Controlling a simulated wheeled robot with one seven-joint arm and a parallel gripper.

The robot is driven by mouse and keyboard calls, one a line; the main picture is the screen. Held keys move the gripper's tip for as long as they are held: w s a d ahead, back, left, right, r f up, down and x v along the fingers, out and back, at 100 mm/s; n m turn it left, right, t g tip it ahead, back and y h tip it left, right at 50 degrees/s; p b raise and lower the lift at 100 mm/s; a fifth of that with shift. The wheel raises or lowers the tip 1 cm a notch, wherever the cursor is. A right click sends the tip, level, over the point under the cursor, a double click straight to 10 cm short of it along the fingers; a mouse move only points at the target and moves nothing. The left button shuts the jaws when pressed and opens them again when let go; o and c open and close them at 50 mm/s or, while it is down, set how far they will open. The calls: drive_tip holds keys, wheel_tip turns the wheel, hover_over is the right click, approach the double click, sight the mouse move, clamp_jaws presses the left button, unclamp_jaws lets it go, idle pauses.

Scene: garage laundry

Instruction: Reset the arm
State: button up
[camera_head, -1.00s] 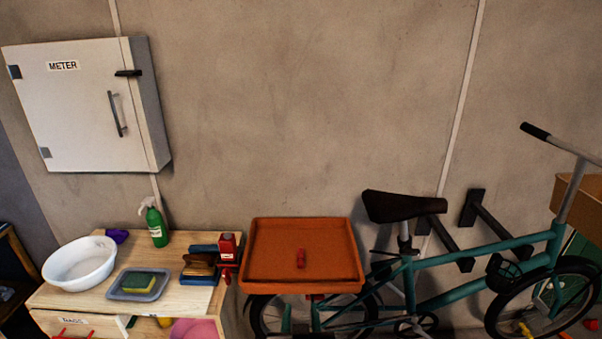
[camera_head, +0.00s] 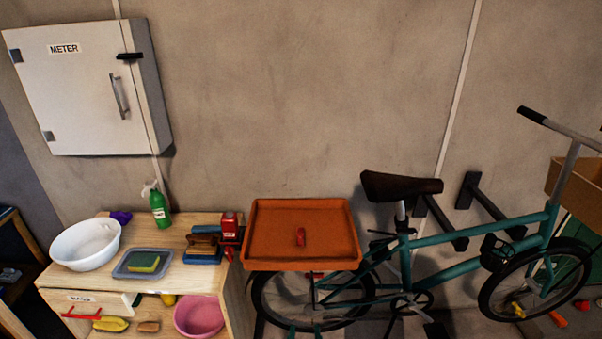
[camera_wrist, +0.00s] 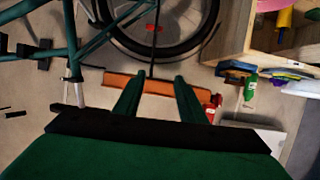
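My gripper (camera_wrist: 157,78) shows in the wrist view as two dark green fingers with a clear gap between them and nothing held. The wrist picture is turned upside down. Beyond the fingers is the orange tray (camera_wrist: 120,82), apart from them as far as I can tell.
A wooden bench (camera_head: 190,281) at the left holds a white basin (camera_head: 86,246), a grey tray (camera_head: 128,271) with a sponge, a green spray bottle (camera_head: 158,208) and a red container (camera_head: 229,224). A meter cabinet (camera_head: 80,95) hangs above. The upper middle wall is bare.

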drive_tip(key=s+f, duration=0.6)
drive_tip(key=s, duration=0.2)
drive_tip(key=s+a+f+t, duration=0.1)
drive_tip(key=s, duration=2.2)
drive_tip(key=shift+s, duration=0.15)
drive_tip(key=shift+f, duration=0.1)
drive_tip(key=shift+c, duration=0.6)
